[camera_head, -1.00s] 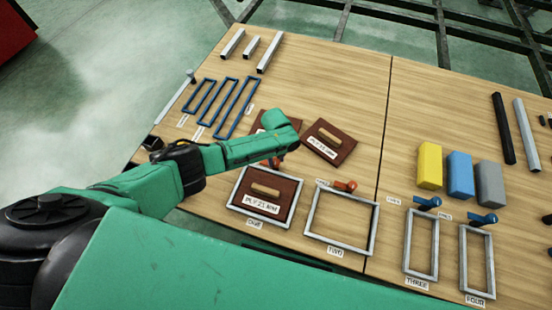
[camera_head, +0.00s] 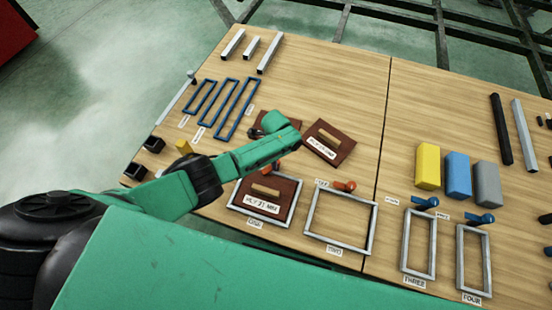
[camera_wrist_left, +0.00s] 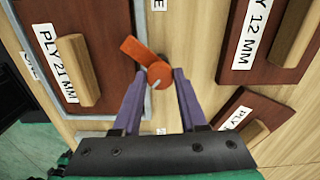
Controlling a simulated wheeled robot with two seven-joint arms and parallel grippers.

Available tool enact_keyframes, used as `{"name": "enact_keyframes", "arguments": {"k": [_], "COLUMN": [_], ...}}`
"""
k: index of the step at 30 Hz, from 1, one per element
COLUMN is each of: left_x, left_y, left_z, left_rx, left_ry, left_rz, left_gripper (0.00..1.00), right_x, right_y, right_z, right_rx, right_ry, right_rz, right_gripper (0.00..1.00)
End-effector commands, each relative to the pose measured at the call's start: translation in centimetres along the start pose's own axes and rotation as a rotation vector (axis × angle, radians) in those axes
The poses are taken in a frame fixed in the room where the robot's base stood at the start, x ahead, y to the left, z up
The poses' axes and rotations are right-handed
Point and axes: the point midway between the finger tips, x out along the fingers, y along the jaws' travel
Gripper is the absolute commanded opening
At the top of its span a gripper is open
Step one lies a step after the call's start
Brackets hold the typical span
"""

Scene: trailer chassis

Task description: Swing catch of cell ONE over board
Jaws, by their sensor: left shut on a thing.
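Cell ONE is a grey metal frame (camera_head: 253,220) on the table. A brown board labelled PLY 21 MM (camera_head: 290,187) with a wooden handle lies inside it. The board also shows at the left of the left wrist view (camera_wrist_left: 97,32). The orange catch of cell ONE (camera_wrist_left: 134,48) has a flat lever and a round pivot end. In the left wrist view its lever points up and left, its tip across the frame rail at the board's edge. My left gripper (camera_wrist_left: 160,76) is shut on the catch at its round end. In the head view my arm largely hides the catch. My right gripper is out of view.
Empty frame TWO (camera_head: 374,232), with its own orange catch (camera_head: 344,186), stands to the right. Frames THREE (camera_head: 433,250) and FOUR (camera_head: 489,265) have blue catches. Another brown board (camera_head: 329,152) lies close beyond my gripper. Yellow, blue and grey blocks stand farther right.

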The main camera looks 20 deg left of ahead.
Motion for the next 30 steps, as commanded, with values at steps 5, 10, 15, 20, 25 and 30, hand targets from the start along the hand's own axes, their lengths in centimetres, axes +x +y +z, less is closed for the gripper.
{"name": "enact_keyframes", "arguments": {"k": [5,10,15,20,25,30], "left_x": [-0.07,-0.07,-0.05,-0.04,-0.01,0.0], "left_y": [0.04,0.03,0.02,0.03,0.04,0.03], "left_z": [-0.01,-0.02,0.0,-0.02,0.03,-0.01], "left_rx": [-0.165,-0.324,-0.47,-0.581,-0.664,-0.71], "left_ry": [0.0,0.0,0.0,-0.001,-0.002,-0.001], "left_rz": [0.001,0.001,0.0,0.001,0.001,0.001], "left_gripper": [0.0,0.0,0.0,0.0,0.0,0.0], "right_x": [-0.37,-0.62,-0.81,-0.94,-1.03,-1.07], "right_y": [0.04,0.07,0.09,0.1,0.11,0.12], "right_z": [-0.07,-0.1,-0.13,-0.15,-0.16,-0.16], "right_rx": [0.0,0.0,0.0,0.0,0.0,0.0], "right_ry": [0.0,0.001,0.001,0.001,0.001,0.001], "right_rz": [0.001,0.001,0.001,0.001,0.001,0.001], "right_gripper": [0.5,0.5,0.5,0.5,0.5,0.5]}}
